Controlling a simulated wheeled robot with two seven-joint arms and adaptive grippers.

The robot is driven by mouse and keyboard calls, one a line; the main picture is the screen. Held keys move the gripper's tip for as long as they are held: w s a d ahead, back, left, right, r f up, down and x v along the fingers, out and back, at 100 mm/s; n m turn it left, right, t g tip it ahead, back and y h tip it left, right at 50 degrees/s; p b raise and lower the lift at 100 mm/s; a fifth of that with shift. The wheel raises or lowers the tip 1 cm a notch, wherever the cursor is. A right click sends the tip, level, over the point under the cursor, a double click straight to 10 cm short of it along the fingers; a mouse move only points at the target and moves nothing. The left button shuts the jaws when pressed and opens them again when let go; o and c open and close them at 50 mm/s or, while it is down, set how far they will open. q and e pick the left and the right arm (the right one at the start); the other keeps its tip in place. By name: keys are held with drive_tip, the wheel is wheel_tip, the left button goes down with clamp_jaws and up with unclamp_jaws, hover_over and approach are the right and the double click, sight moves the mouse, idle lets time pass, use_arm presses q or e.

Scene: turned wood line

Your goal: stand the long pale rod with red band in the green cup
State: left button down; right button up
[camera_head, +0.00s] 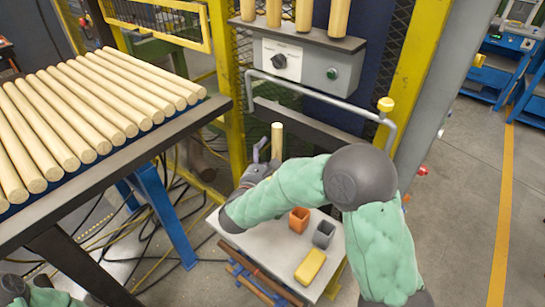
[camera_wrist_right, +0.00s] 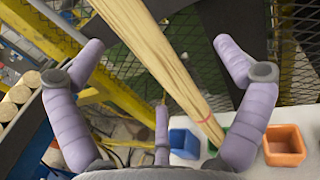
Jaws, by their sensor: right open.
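The long pale rod (camera_wrist_right: 160,62) runs between the spread fingers of my right gripper (camera_wrist_right: 158,55) in the wrist view, with a thin red band near its lower end. That end meets the green cup (camera_wrist_right: 213,147) and seems to be inside it; the rod covers much of the cup. In the head view the rod (camera_head: 277,142) stands about upright beside my right gripper (camera_head: 265,160), its lower part hidden behind my arm. My right gripper is open around the rod. The green cup is hidden in the head view. My left gripper is out of view.
A blue cup (camera_wrist_right: 184,143) shows beside the green one. Several pale rods (camera_head: 85,110) lie on the rack at left. A grey rail (camera_head: 325,94) runs behind.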

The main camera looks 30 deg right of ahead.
drive_tip(key=v, duration=1.2)
drive_tip(key=p+v, duration=0.1)
drive_tip(key=v, duration=0.8)
drive_tip(key=shift+p, duration=0.4)
idle(1.2)
idle(0.9)
